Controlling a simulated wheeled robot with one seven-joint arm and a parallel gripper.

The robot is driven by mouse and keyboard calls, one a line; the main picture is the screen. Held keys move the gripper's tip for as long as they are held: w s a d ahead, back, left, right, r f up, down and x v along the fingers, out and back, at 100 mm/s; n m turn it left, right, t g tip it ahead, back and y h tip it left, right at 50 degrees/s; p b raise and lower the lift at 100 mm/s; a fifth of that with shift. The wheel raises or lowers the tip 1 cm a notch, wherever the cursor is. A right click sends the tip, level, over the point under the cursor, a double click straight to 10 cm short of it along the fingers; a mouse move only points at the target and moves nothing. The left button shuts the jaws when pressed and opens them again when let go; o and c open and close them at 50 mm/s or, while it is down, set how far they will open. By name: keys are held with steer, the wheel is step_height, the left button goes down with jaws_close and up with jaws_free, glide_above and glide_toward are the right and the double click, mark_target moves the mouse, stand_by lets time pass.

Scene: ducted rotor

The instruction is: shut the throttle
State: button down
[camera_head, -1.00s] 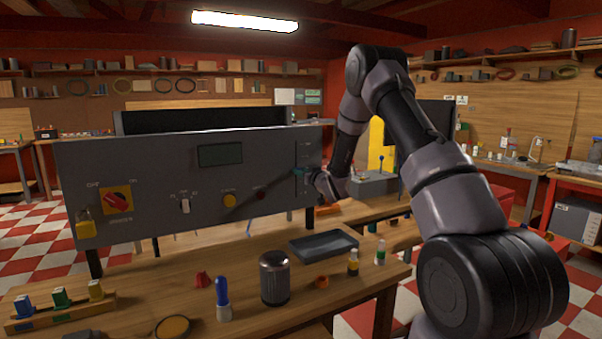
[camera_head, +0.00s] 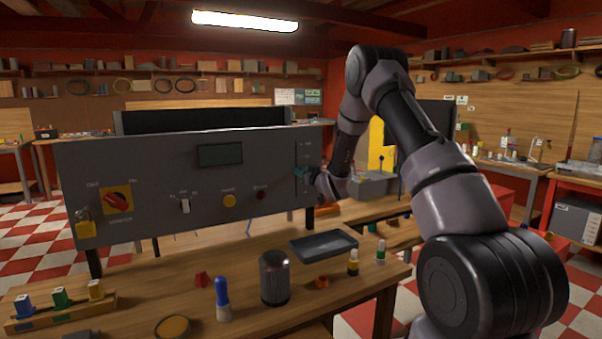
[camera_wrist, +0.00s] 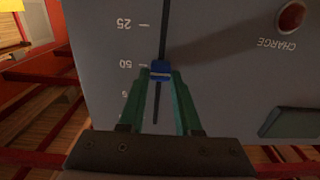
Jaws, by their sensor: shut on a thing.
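The throttle is a slider in a narrow vertical slot (camera_wrist: 164,30) at the right end of the grey panel (camera_head: 90,160). In the wrist view, which shows the panel upside down, its blue knob (camera_wrist: 160,70) sits about level with the 50 mark, with the 25 mark further up the picture. My gripper (camera_wrist: 160,76) has its green fingers closed on the knob from both sides. In the head view my gripper (camera_head: 300,172) is at the slot and largely covers the knob. A mark beyond 50 is partly hidden by a finger.
The panel also carries a red rotary switch (camera_head: 118,200), a yellow padlock (camera_head: 86,226), a small toggle (camera_head: 185,205), a yellow button (camera_head: 229,200) and a red charge lamp (camera_wrist: 292,15). A bench in front holds a dark tray (camera_head: 323,244), a dark canister (camera_head: 274,277) and small bottles.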

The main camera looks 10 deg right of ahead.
step_height(320, 180, down, 10)
steer(key=shift+f, duration=0.25)
steer(key=shift+s, duration=0.1)
steer(key=c, duration=0.6)
jaws_free()
steer(key=shift+f, duration=0.1)
steer(key=shift+s+d, duration=0.15)
glide_toward(296, 194)
steer(key=v, duration=0.5)
